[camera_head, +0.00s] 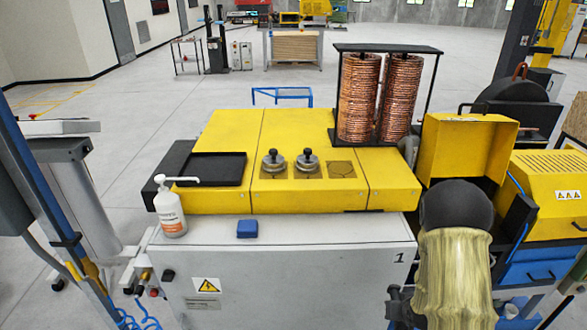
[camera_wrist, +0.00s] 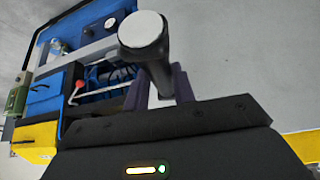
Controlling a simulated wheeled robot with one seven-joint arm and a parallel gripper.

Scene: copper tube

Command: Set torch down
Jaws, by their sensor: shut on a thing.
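The torch (camera_wrist: 150,50) is a dark grey cylinder with a wide head and a pale round face turned toward the wrist camera. My gripper (camera_wrist: 163,92) is shut around its handle, with a dark finger on each side. Part of the handle is hidden between the fingers. The torch shows in front of a blue tool cart (camera_wrist: 60,14) in the wrist view; I cannot tell whether it touches anything there. In the head view my arm fills the lower right, and neither gripper nor torch can be made out.
A red-handled tool (camera_wrist: 79,88) and other items lie in the cart. In the head view, a grey-and-yellow workbench (camera_head: 290,240) carries a white pump bottle (camera_head: 170,212), a blue block (camera_head: 247,228) and two copper coils (camera_head: 358,98). Open floor lies behind the bench.

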